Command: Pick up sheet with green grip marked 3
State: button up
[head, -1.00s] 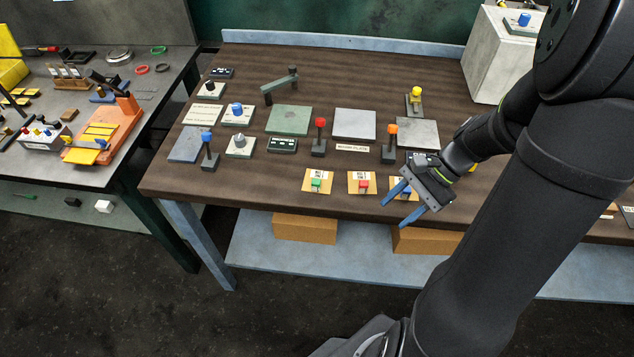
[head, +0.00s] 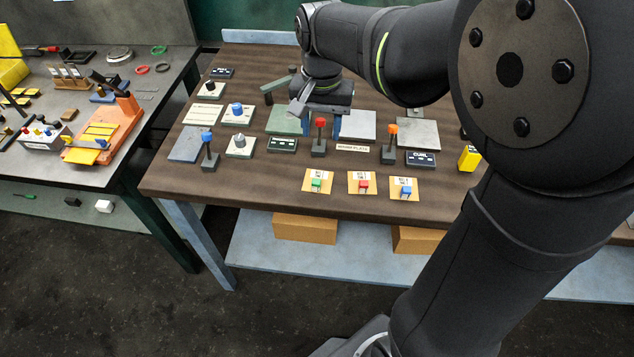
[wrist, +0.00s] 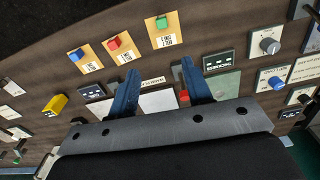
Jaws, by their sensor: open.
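The sheet with the green grip (head: 316,183) lies flat near the front edge of the table, leftmost of three tan sheets in the head view. In the wrist view it is at the top (wrist: 162,27); its printed mark is too small to read surely. My gripper (head: 322,124) is open and empty, blue fingers pointing down, above the table behind the row of sheets. In the wrist view its fingers (wrist: 160,85) show apart, short of the green-gripped sheet.
Sheets with a red grip (head: 363,184) and a blue grip (head: 404,190) lie to its right. Levers with red (head: 320,123) and orange (head: 393,130) knobs stand behind the sheets. A yellow block (head: 469,158) sits at the right.

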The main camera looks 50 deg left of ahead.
notch_tip(320, 180, down, 11)
jog(key=shift+r, duration=0.15)
jog(key=shift+s+a+f, duration=0.1)
jog(key=shift+s+f, duration=0.15)
jog(key=shift+f, duration=1.1)
jog(key=shift+s+f, duration=0.2)
jog(key=shift+f, duration=1.1)
jog(key=shift+c, duration=0.4)
grip_shut()
